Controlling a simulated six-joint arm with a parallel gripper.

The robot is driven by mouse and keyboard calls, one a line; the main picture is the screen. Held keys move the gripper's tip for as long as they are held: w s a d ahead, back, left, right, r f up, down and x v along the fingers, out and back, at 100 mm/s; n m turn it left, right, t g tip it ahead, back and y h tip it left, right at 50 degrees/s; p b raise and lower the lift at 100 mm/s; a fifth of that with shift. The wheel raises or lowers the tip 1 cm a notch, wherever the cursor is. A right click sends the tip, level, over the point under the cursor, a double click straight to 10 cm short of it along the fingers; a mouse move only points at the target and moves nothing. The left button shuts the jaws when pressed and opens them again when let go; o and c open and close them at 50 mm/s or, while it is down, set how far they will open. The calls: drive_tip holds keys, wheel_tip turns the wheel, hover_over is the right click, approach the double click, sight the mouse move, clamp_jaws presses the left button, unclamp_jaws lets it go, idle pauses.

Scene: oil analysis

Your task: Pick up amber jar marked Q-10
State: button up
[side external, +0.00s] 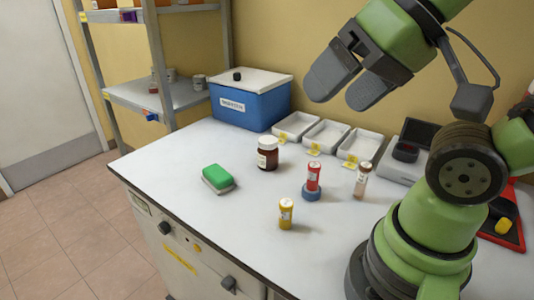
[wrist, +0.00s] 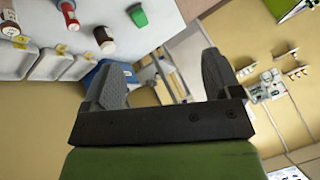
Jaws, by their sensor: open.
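The amber jar (side external: 267,155) stands upright on the white bench, with a white lid and a pale label too small to read. It also appears in the wrist view (wrist: 104,39), near the green sponge. My gripper (side external: 337,99) is open and empty, high above the bench and to the right of the jar in the side view. In the wrist view, my gripper (wrist: 161,68) has its fingers wide apart with nothing between them but the distant shelf and wall.
A green sponge (side external: 218,178) lies left of the jar. A yellow vial (side external: 286,213), a red vial (side external: 313,177) in a blue base and a pale brownish vial (side external: 361,180) stand to its right. White trays (side external: 326,135) and a blue box (side external: 249,105) line the back.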

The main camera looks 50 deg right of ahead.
drive_tip(key=shift+o, duration=0.5)
drive_tip(key=shift+w, duration=0.1)
drive_tip(key=m+g+h, duration=0.3)
drive_tip(key=h, duration=0.1)
hover_over(269, 141)
drive_tip(key=s+a, duration=0.4)
wheel_tip(269, 141, down, 13)
drive_tip(key=shift+h, duration=0.3)
drive_tip(key=x, duration=1)
drive_tip(key=shift+s+d+r, duration=0.1)
drive_tip(key=shift+s+d, duration=0.1)
drive_tip(key=shift+d, duration=0.15)
drive_tip(key=x, duration=0.5)
drive_tip(key=shift+s+d+f, duration=0.15)
drive_tip(key=shift+d+f, duration=0.05)
drive_tip(key=shift+f, duration=0.2)
